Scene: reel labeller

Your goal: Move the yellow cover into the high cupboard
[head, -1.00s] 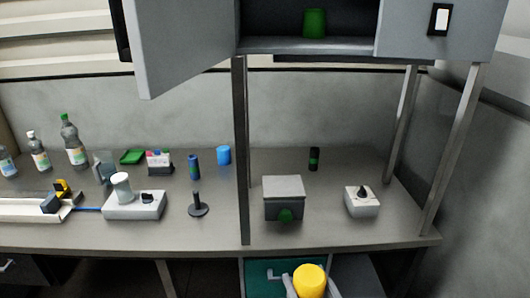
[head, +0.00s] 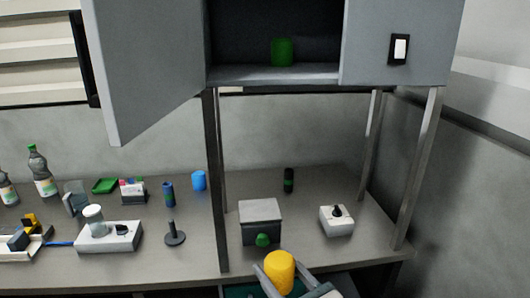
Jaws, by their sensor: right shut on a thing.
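The yellow cover (head: 280,271) is a rounded yellow cylinder at the bottom middle of the head view. My right gripper (head: 279,284) is shut on it, with a finger on each side, in front of the bench's front edge. The high cupboard (head: 270,76) stands on posts above the bench. Its left door (head: 150,70) is swung open and its right door (head: 402,45) is shut. A green cylinder (head: 283,52) stands on the cupboard's floor inside the opening. My left gripper is not in view.
A grey box with a green knob (head: 260,222) and a white device with a black knob (head: 337,220) stand on the bench (head: 310,250) below the cupboard. A post (head: 216,180) rises left of them. Bottles and several small items stand at the left.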

